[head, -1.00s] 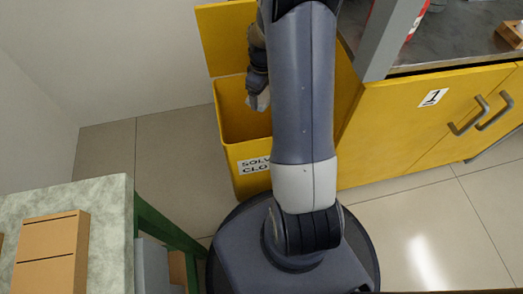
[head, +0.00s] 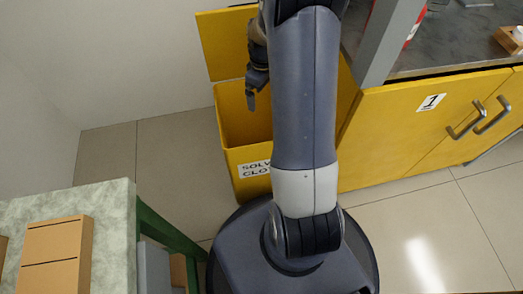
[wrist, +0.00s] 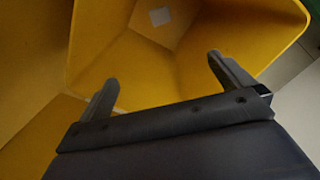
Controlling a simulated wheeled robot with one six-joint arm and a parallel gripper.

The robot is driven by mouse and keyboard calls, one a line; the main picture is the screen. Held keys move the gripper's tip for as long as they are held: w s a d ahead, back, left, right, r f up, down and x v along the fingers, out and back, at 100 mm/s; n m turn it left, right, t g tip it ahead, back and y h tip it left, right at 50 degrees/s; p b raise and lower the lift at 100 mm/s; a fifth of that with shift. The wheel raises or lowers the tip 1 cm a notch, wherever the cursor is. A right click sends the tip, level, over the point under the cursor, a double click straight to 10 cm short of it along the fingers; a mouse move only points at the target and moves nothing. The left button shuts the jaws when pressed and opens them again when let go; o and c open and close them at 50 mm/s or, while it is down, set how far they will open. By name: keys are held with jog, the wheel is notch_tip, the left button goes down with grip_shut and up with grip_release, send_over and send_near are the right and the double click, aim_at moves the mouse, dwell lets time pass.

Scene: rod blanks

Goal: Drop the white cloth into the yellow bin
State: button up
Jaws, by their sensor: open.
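The yellow bin (head: 250,190) stands on the floor with its lid up, and its label is partly hidden by my arm. My gripper (head: 252,92) is over the bin's opening, pointing down. In the wrist view my gripper (wrist: 162,75) shows two dark fingers spread wide with nothing between them. Below them is the inside of the yellow bin (wrist: 225,45). A small pale square patch, apparently the white cloth (wrist: 160,16), lies at the bottom of the bin, apart from the fingers. The cloth is not visible in the head view.
A yellow cabinet (head: 390,140) marked 1 stands right of the bin, with a grey post (head: 390,40) at its corner. A pale worktop (head: 110,215) with a wooden block (head: 57,250) is at lower left. Tiled floor (head: 165,150) is clear left of the bin.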

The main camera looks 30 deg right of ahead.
notch_tip(320, 180, up, 8)
jog(key=p, duration=0.2)
jog(key=shift+f, duration=0.15)
notch_tip(320, 180, down, 11)
jog(key=b, duration=0.4)
notch_tip(320, 180, up, 6)
jog(key=p, duration=0.5)
jog(key=shift+f, duration=0.15)
